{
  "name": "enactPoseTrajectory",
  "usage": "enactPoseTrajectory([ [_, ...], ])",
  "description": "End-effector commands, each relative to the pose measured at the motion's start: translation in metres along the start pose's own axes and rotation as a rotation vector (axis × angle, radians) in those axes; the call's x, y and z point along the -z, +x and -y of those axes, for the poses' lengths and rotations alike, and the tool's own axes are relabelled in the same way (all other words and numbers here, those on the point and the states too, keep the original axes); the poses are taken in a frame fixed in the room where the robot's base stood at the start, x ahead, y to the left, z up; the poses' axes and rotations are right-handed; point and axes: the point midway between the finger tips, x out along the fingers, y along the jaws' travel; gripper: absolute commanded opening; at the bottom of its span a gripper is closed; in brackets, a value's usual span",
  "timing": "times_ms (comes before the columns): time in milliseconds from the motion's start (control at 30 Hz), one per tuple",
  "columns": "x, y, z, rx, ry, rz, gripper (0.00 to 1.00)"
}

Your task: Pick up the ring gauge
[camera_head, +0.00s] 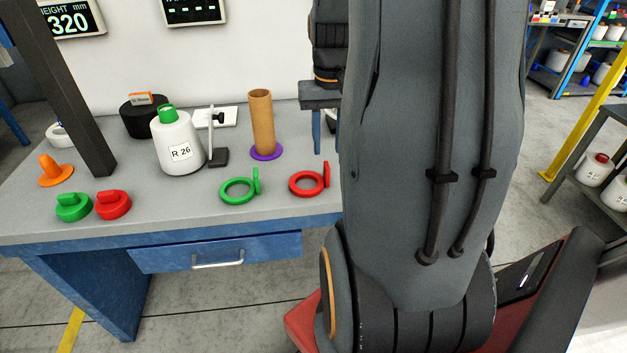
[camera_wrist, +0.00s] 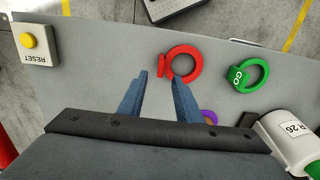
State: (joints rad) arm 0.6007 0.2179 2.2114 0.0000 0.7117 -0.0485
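Two ring gauges with handles lie flat on the grey table. The red one (camera_head: 306,195) is nearer my arm, and it also shows in the wrist view (camera_wrist: 200,65). The green one (camera_head: 236,203) lies to its left in the head view; in the wrist view (camera_wrist: 266,75) it is right of the red one and marked GO. My gripper (camera_wrist: 159,78) is open and empty. In the wrist view its fingertips appear just short of the red gauge's handle and ring, with the right tip close to the ring's edge. Height above the table cannot be told.
A bobbin (camera_head: 179,145) labelled R 26, a cardboard tube (camera_head: 262,120) on a purple disc and a small stand (camera_head: 216,155) stand behind the gauges. Green (camera_head: 73,207) and red (camera_head: 113,205) knobbed pieces lie left. A RESET button box (camera_wrist: 36,42) sits near a table corner.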

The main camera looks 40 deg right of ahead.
Motion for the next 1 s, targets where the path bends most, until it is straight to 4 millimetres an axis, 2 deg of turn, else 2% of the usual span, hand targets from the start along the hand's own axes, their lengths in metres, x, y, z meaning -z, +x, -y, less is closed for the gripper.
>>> enactPoseTrajectory([
  [600,-0.005,0.066,0.001,0.000,-0.003,0.004,0.31],
  [933,-0.004,0.072,0.001,0.000,-0.002,0.001,0.31],
  [1000,-0.004,0.072,0.001,0.000,-0.002,0.001,0.21],
])
